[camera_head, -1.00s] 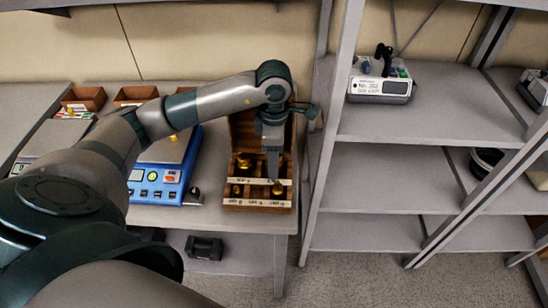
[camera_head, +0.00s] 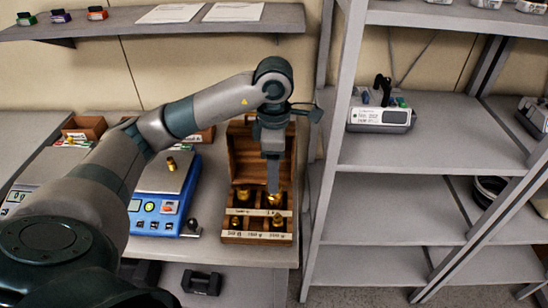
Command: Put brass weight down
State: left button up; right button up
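A wooden weight box (camera_head: 229,237) with an open lid and labelled compartments stands near the right end of the table. Brass weights sit in it: one at back left (camera_head: 243,193), a small one at front left (camera_head: 240,221), one at front right (camera_head: 278,222). My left gripper (camera_head: 273,188) points down over the back-right compartment, its tips at a brass weight (camera_head: 274,200). Whether the fingers grip that weight is too small to tell. Another brass weight (camera_head: 171,163) stands on the blue scale's pan. My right gripper is not in view.
The blue scale (camera_head: 152,217) stands left of the box, with a small dark-and-brass object (camera_head: 193,225) beside it. A second scale (camera_head: 17,197) is partly behind my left arm. A metal shelf rack (camera_head: 330,170) rises close to the right of the box.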

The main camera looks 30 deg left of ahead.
pick_arm(q)
notch_tip(320, 180, up, 4)
jog(key=shift+r, duration=0.6)
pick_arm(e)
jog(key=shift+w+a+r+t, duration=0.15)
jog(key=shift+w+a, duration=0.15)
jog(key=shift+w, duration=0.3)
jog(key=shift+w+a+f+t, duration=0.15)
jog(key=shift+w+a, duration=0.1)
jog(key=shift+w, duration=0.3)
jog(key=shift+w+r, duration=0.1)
